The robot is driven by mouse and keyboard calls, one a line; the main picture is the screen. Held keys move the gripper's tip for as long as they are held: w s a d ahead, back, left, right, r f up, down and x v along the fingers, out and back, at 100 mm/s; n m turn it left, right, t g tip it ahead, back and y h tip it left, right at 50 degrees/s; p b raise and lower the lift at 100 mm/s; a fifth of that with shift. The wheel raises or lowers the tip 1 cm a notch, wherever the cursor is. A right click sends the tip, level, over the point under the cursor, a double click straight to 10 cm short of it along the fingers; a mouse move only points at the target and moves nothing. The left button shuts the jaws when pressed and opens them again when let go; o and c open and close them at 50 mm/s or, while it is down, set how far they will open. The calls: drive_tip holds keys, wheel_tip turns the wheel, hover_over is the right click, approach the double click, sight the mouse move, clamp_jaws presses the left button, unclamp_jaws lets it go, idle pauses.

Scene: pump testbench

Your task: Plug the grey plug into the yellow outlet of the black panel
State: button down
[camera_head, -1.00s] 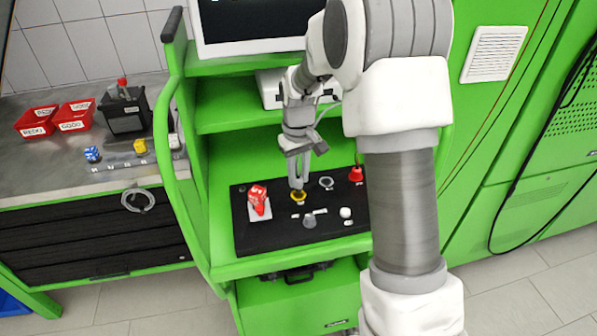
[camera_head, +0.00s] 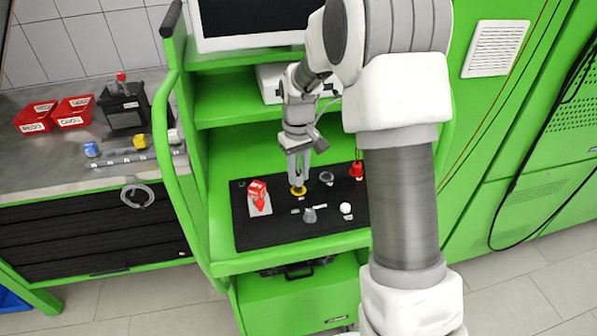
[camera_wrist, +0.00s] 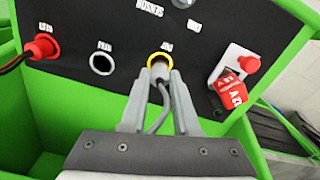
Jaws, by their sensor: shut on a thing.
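The black panel (camera_head: 262,232) lies on the green bench shelf; it also fills the upper wrist view (camera_wrist: 75,80). The yellow outlet (camera_wrist: 158,57) is a yellow ring on it, above my fingertips in the wrist view; in the head view the ring (camera_head: 298,192) shows right below my gripper (camera_head: 298,180). My gripper (camera_wrist: 160,78) is shut on the grey plug (camera_wrist: 159,73), whose grey cable hangs back between the fingers. The plug's front end is at the ring's opening, roughly in line with it. The fingers hide part of it, and I cannot tell how deep it sits.
Left of the yellow outlet in the wrist view are an empty grey-ringed outlet (camera_wrist: 102,63) and a red plug with a black cable (camera_wrist: 43,46). A red block (camera_wrist: 230,92) on a white plate stands to the right. A white ball (camera_head: 346,208) sits on the panel.

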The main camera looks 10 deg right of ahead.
drive_tip(key=shift+f+b, duration=0.75)
drive_tip(key=shift+f, duration=0.4)
idle(0.4)
drive_tip(key=c, duration=0.6)
unclamp_jaws()
drive_tip(key=shift+o, duration=0.3)
drive_tip(key=o, duration=0.4)
drive_tip(key=shift+c, duration=0.2)
drive_tip(key=shift+r, duration=0.1)
drive_tip(key=shift+r+p, duration=2.8)
drive_tip(key=shift+r, duration=1.2)
